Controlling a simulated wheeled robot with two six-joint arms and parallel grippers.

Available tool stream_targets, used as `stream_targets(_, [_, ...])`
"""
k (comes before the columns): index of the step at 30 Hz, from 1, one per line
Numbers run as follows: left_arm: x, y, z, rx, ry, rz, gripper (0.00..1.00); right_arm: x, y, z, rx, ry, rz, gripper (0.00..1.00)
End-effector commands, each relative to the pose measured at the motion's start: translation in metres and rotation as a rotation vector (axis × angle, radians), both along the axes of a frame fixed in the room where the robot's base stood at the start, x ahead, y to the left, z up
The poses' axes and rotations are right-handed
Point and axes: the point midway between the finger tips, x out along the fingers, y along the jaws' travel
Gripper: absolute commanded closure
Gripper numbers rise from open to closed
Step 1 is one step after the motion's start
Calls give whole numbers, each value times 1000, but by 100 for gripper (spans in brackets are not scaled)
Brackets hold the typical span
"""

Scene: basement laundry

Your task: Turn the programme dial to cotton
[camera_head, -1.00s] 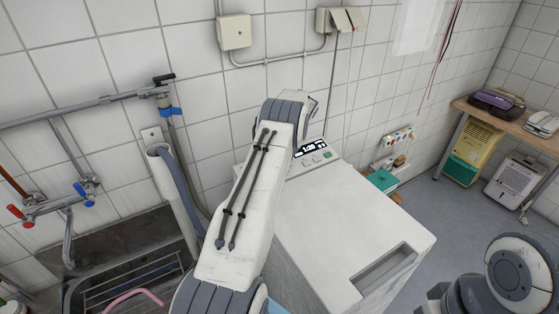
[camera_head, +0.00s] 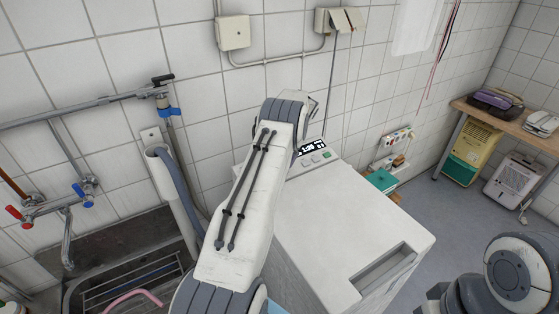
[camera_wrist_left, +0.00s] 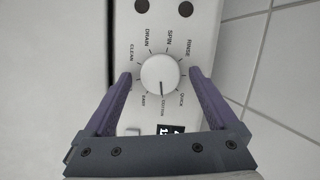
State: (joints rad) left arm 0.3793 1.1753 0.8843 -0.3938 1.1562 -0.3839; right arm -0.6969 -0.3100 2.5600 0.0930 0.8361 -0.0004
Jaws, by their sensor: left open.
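In the left wrist view the round white programme dial (camera_wrist_left: 160,75) sits on a white panel, ringed by labels including CLEAN, DRAIN, SPIN, RINSE and QUICK. Its dark pointer line points down the picture, towards a small label that looks like COTTON. My left gripper (camera_wrist_left: 160,78) is open, with one purple finger on each side of the dial and a visible gap to it on both sides. My right gripper is out of frame.
A lit display (camera_head: 313,147) sits on the machine's panel and shows partly in the wrist view. A sink (camera_head: 135,280) with taps is at the left, a tiled wall behind. The machine's top is clear. A wooden bench (camera_head: 500,118) stands at the right.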

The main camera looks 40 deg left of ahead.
Motion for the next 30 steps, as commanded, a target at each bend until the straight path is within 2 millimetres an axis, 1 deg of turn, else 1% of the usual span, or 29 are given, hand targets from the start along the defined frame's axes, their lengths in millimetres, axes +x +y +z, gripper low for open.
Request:
stream_targets(2, [1, -1, 3, 1, -1, 0, 7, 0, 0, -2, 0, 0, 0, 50])
stream_targets(5, [3, -5, 13, 2, -2, -1, 7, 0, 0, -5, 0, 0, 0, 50])
stream_targets(8, [7, -11, 30, 2, -5, -1, 7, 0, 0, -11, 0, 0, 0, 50])
stream_targets(12, [12, -20, 57, 2, -5, -2, 7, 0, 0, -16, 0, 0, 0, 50])
stream_targets(18, [17, -30, 87, 0, -3, -1, 7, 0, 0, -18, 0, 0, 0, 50])
stream_targets(23, [18, -33, 97, 0, -2, -1, 7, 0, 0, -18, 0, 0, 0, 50])
stream_targets(30, [18, -33, 98, 0, -1, -1, 7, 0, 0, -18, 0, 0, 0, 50])
